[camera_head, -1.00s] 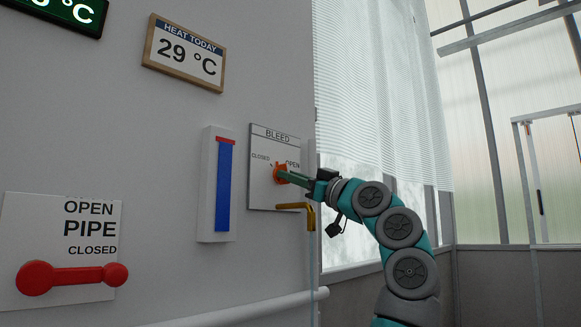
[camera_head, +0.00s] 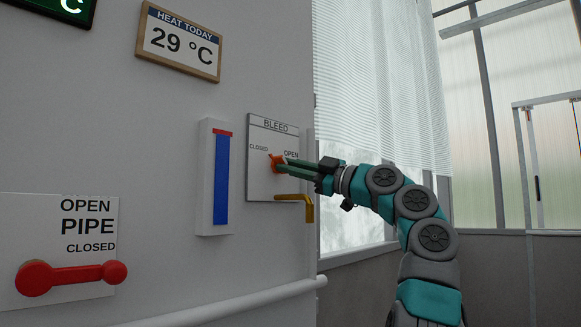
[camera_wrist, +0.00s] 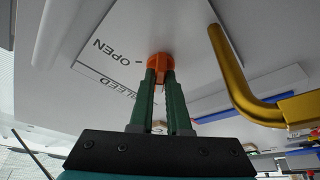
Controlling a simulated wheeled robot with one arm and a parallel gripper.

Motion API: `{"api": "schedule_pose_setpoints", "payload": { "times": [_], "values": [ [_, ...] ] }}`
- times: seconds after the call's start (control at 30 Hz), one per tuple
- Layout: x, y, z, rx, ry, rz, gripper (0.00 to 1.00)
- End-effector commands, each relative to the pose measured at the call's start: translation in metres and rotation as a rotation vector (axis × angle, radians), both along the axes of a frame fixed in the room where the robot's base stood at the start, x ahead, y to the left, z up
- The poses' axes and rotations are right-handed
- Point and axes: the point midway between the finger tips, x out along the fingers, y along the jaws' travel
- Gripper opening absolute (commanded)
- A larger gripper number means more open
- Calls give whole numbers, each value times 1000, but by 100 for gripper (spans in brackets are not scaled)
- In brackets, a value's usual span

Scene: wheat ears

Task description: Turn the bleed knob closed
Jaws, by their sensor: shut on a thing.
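The orange bleed knob (camera_head: 276,163) sits on the white BLEED panel (camera_head: 260,185) on the wall, between the CLOSED label at left and the OPEN label at right. Its small pointer tip leans up and left, toward CLOSED; the exact angle is hard to tell. My gripper (camera_head: 285,164) reaches in from the right, its green fingers on the knob. In the wrist view my gripper (camera_wrist: 160,74) is shut on the knob (camera_wrist: 160,61), with a fingertip on each side. The fingers hide part of the knob.
A brass spout (camera_head: 300,198) juts out just below the knob, and beside my fingers in the wrist view (camera_wrist: 232,82). A blue level gauge (camera_head: 221,178) stands left of the panel. A red pipe lever (camera_head: 72,276) is at lower left. A white rail (camera_head: 230,302) runs below.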

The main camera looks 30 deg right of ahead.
Motion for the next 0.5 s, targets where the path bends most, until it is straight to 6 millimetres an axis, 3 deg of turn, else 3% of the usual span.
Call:
{"api": "schedule_pose_setpoints", "payload": {
  "times": [0.5],
  "values": [
    [1,-1,0,-53,-18,0,0]
  ]
}}
